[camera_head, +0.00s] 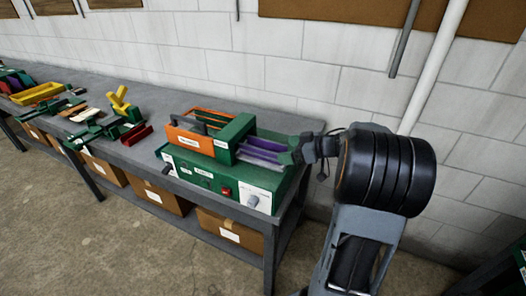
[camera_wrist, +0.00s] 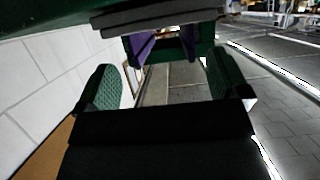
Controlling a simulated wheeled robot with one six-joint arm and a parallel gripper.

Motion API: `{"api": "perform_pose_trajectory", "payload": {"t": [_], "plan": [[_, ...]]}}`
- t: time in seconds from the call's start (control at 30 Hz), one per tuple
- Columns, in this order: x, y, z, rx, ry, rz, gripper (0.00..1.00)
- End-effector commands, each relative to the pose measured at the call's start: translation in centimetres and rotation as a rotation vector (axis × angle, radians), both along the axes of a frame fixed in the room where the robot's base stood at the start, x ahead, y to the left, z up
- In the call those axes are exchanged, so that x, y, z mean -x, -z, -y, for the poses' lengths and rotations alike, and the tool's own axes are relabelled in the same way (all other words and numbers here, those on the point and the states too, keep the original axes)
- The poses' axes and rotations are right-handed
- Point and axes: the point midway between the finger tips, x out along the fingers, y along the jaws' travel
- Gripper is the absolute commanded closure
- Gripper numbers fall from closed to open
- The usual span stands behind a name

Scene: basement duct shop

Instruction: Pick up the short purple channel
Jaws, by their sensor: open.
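Purple channels (camera_head: 262,155) lie side by side on the green machine (camera_head: 217,182) at the right end of the bench, sticking out to the right from under its green upright block (camera_head: 235,138). I cannot tell which is the short one. My gripper (camera_head: 298,153) is at their right ends. In the wrist view my gripper (camera_wrist: 163,88) is open, its two green-padded fingers apart with nothing seen between them. Two purple pieces (camera_wrist: 144,46) show just beyond the fingertips, in a dark green frame. Whether the fingers touch any channel is hidden.
An orange tray (camera_head: 190,138) sits on the machine left of the green block. Green, red and yellow parts (camera_head: 120,108) and a yellow tray (camera_head: 38,93) lie farther left on the grey bench (camera_head: 160,100). Cardboard boxes (camera_head: 230,231) stand below. A block wall (camera_head: 290,75) rises close behind.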

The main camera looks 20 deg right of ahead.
Motion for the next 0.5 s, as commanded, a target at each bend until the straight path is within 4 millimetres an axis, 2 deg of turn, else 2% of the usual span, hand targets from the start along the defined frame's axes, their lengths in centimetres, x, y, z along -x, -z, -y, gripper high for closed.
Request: {"api": "perform_pose_trajectory", "payload": {"t": [0.17, 0.5], "plan": [[-0.6, 0.3, -0.7, 0.000, -0.002, 0.000, 0.06], [-3.2, 1.9, -3.5, 0.001, 0.000, 0.000, 0.06]]}}
